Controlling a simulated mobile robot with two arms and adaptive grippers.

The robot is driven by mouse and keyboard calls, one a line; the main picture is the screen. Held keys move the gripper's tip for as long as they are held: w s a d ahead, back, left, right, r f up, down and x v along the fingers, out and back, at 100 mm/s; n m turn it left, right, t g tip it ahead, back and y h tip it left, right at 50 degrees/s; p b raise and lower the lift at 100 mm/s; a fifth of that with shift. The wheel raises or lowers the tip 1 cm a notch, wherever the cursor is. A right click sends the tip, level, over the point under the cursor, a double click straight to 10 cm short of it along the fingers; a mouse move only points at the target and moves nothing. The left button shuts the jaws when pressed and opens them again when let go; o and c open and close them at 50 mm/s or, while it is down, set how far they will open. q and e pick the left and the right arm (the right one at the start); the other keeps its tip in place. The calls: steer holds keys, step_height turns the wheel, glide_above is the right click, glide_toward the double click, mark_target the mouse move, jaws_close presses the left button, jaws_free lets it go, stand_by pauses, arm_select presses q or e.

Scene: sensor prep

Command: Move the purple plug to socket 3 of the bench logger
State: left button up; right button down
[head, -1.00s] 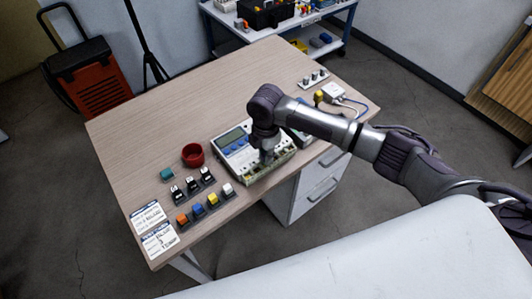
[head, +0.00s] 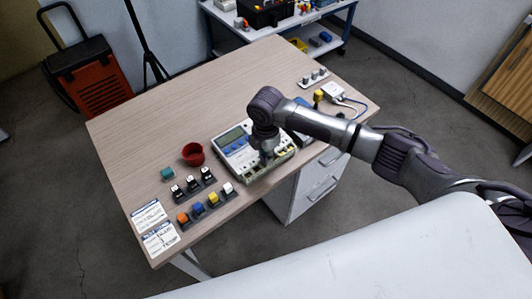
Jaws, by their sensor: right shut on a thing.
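The bench logger (head: 235,147) is a white box with a grey screen and blue keys, near the front edge of the desk. My right gripper (head: 266,159) points down over the logger's front socket row, to the right of the keys. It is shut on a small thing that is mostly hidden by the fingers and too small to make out. No purple plug shows anywhere else on the desk. Whether the held thing touches a socket cannot be told. The socket numbers cannot be read. My left gripper is not in view.
A red bowl (head: 193,154) and a teal block (head: 167,174) stand left of the logger. Racks hold black-and-white plugs (head: 192,183) and coloured plugs (head: 199,209). Printed cards (head: 159,238) lie at the front-left corner. The back left of the desk (head: 180,100) is clear.

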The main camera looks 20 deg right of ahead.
steer(key=shift+f+p, duration=0.3)
steer(key=shift+f, duration=0.15)
stand_by(1.2)
steer(key=c, duration=1)
jaws_free()
steer(key=shift+o, duration=0.2)
steer(key=shift+o, duration=0.5)
steer(key=shift+r, duration=0.1)
step_height(320, 180, up, 7)
steer(key=p, duration=0.7)
